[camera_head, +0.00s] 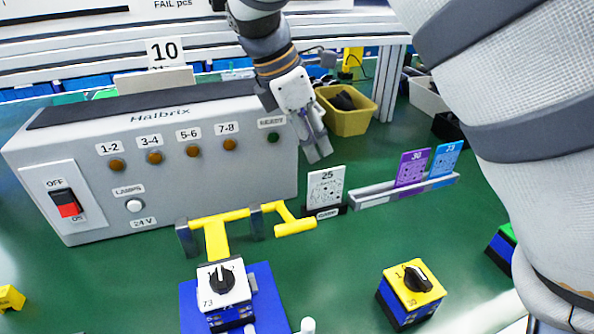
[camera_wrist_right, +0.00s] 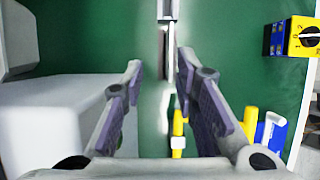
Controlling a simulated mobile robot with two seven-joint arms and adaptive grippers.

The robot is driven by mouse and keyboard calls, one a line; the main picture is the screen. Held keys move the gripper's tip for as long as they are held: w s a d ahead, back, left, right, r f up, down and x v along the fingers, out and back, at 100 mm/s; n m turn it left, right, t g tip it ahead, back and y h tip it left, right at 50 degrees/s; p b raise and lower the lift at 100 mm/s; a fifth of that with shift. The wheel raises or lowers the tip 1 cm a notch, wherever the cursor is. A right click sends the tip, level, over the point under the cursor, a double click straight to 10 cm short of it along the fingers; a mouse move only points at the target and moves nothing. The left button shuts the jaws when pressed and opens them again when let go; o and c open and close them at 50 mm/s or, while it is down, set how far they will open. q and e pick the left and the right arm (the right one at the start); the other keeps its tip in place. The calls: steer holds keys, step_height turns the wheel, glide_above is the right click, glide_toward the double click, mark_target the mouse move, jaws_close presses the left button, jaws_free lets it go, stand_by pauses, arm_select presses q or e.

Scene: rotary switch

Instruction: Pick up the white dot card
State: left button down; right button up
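The white dot card (camera_head: 326,188), marked 25, stands upright in a small dark holder (camera_head: 328,211) just right of the grey switch box. My right gripper (camera_head: 318,152) is just above the card's top edge, with its fingers pointing down, and appears apart from it. In the right wrist view the two purple-padded fingers (camera_wrist_right: 158,66) are spread, with a gap between them. A thin pale strip lies in that gap, probably the card seen nearly edge-on; its contact with the fingers cannot be told. My left gripper is not in view.
A grey rack (camera_head: 372,196) right of the card holds a purple card (camera_head: 411,168) and a blue card (camera_head: 446,159). The grey box (camera_head: 190,179) is close on the left. A yellow fixture (camera_head: 232,216) and two rotary switches stand in front. A yellow bin (camera_head: 347,119) is behind.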

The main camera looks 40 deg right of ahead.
mark_target(332, 187)
steer(key=x, duration=0.3)
steer(key=s+x, duration=0.1)
steer(key=x, duration=0.3)
steer(key=a+x, duration=0.1)
steer(key=x, duration=0.3)
steer(key=shift+s+f+b, duration=0.1)
steer(key=shift+s+b, duration=0.1)
steer(key=shift+b, duration=0.1)
steer(key=shift+d+f, duration=0.25)
steer(key=shift+f, duration=0.1)
jaws_close()
